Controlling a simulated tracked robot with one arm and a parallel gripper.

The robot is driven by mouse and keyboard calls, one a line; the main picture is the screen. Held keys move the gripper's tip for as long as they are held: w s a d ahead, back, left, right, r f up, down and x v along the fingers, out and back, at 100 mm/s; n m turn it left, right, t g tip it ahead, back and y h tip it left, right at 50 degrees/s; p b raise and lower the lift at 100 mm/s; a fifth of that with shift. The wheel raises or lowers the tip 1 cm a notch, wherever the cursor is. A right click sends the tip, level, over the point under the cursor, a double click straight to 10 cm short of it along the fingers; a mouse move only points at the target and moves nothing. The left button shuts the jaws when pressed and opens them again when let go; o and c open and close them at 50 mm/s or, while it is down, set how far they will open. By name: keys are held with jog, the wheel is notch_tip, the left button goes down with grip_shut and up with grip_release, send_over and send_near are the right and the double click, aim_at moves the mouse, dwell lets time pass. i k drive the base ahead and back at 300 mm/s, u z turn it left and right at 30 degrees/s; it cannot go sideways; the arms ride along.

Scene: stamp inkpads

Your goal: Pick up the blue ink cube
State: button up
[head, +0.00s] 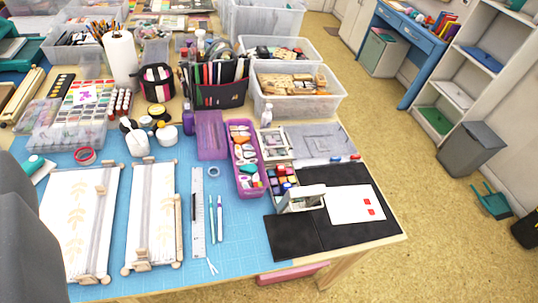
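Small coloured ink cubes (281,180) sit packed in an open tray near the right end of the blue cutting mat. Red, purple and dark bluish tones show among them. They are too small for me to tell surely which one is the blue ink cube. A pale, block-like object (302,198) stands just in front of the cubes and may hide part of them. My gripper is not in view. A large grey shape, which seems to be part of my own body, fills the lower left edge.
Pens and a ruler (198,226) lie left. Clear bins crowd the back. Open floor (440,225) lies right of the table.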

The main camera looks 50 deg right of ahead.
aim_at(285, 186)
jog(key=z, duration=0.35)
jog(key=i, duration=0.85)
jog(key=z, duration=0.6)
